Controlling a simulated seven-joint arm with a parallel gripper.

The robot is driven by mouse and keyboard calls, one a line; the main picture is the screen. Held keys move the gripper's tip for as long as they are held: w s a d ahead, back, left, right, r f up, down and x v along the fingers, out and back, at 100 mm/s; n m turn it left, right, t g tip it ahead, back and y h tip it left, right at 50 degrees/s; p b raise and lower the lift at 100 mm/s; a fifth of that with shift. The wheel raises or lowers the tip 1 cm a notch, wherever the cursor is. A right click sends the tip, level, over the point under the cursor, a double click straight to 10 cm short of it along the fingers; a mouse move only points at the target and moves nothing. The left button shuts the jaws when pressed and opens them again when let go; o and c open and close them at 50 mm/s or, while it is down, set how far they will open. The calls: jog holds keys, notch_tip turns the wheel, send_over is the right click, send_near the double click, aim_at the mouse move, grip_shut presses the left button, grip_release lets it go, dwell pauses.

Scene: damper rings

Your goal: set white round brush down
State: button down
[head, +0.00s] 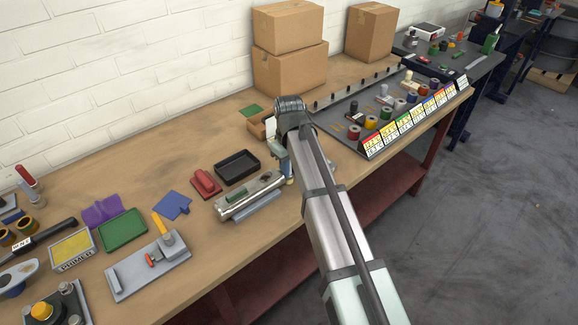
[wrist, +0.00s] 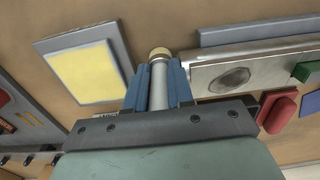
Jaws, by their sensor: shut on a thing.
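The white round brush (wrist: 158,78) is between the two blue fingers of my gripper (wrist: 159,85) in the wrist view. It shows as a pale cylinder with a tan end sticking out past the fingertips. The gripper is shut on it. In the head view my gripper (head: 284,158) is over the bench, just right of the metal fixture (head: 262,191), and my arm hides most of it. I cannot tell whether the brush touches the bench.
In the wrist view a grey tray with a yellow pad (wrist: 88,72) lies left of the brush and the metal fixture right of it. A black tray (head: 237,179) and a red block (head: 205,183) lie nearby. The rack with spools (head: 370,122) stands to the right.

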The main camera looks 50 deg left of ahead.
jog(key=shift+f, duration=0.15)
jog(key=c, duration=0.9)
grip_release()
notch_tip(320, 180, up, 14)
jog(key=shift+f, duration=0.1)
grip_shut()
dwell(0.5)
dwell(1.0)
jog(key=shift+w, duration=0.1)
